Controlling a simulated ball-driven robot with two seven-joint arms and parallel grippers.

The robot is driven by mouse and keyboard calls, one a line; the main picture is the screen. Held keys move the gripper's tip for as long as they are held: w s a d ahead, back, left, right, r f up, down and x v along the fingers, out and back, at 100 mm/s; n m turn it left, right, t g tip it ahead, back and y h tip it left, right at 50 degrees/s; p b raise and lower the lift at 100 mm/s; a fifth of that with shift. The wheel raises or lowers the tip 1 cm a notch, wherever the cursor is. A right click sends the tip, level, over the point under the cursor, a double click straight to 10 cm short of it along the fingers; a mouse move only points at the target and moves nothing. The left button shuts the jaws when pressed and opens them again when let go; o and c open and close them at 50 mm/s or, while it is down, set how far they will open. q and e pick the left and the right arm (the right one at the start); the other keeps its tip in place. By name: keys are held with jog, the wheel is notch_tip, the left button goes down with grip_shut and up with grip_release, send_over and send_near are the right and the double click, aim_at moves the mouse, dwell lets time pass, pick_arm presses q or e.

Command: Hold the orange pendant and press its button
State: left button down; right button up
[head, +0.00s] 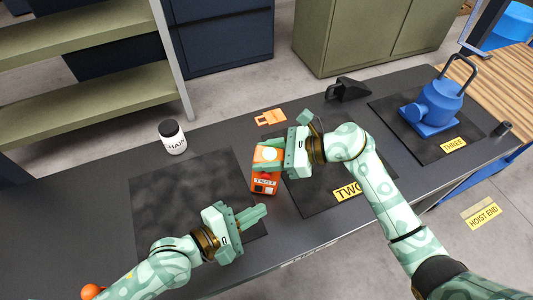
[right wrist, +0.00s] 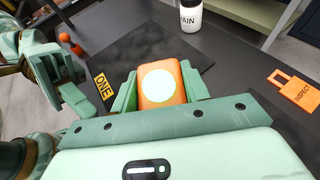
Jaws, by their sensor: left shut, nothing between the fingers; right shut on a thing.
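The orange pendant (head: 262,186) is upright near the middle of the bench, with a white label strip and small dark and light squares low on its near face. A large pale round disc (right wrist: 157,87) is on its orange top. My right gripper (head: 268,158) is shut on the pendant's upper part, one finger on each side. My left gripper (head: 264,209) is shut and empty, just below and near the pendant, apart from it. It also shows in the right wrist view (right wrist: 84,108). I cannot tell which marking is the button.
Dark mats lie on the bench, one marked TWO (head: 348,192). A white jar (head: 173,139) stands behind the left mat. An orange INSPECT tag (head: 270,117) lies behind the pendant. A blue canister (head: 438,105) stands on the mat marked THREE.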

jog(key=o, duration=1.3)
jog(key=shift+c, duration=0.2)
jog(key=shift+d, duration=0.1)
jog(key=v, duration=1.2)
